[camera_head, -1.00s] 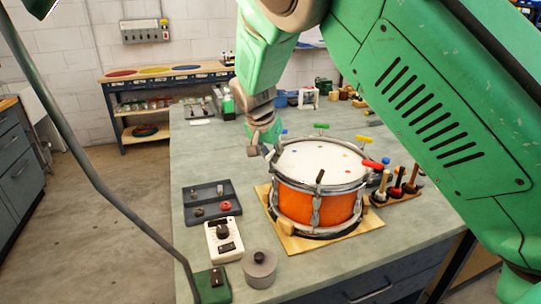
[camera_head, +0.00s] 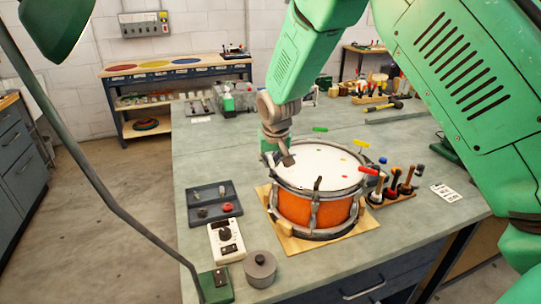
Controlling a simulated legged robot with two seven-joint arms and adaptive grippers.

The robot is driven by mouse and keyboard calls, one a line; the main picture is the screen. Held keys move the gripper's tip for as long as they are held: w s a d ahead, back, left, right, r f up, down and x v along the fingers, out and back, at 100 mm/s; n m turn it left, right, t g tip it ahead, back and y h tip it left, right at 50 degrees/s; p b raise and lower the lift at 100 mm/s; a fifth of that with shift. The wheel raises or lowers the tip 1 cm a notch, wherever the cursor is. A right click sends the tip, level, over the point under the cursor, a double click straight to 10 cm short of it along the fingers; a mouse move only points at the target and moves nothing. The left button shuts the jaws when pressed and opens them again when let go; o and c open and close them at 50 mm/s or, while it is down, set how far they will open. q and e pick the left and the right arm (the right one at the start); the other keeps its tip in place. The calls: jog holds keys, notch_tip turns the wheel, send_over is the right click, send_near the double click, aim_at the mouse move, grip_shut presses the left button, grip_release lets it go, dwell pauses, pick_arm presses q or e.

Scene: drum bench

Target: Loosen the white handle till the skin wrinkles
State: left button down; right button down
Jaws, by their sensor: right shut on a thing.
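The drum (camera_head: 306,208) has an orange shell, metal rims and a pale skin (camera_head: 325,163) with small coloured marks. It stands on a wooden board. Around its rim are a green handle (camera_head: 320,129), a yellow handle (camera_head: 361,143), a blue handle (camera_head: 383,160), a red handle (camera_head: 368,171) and a black handle (camera_head: 318,183). My right gripper (camera_head: 286,158) is at the left rim, shut; its jaws hide the white handle there. I see no clear wrinkles in the skin at this size. My left gripper is out of view.
Left of the drum are a dark tray (camera_head: 214,212) with small parts, a white meter box (camera_head: 226,242) and a grey round tin (camera_head: 260,268). A rack of mallets (camera_head: 392,197) stands close on the right. A lamp arm (camera_head: 100,185) crosses the left side.

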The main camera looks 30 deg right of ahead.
jog(key=shift+r+n+y+p, duration=0.1)
jog(key=shift+n+y+p, duration=0.2)
jog(key=shift+n+p, duration=0.55)
jog(key=shift+n+t, duration=0.3)
jog(key=shift+n, duration=0.05)
jog(key=c, duration=1.6)
grip_release()
jog(key=d+v, duration=0.1)
jog(key=v, duration=1)
jog(key=shift+a+r, duration=0.35)
jog(key=shift+a, duration=0.1)
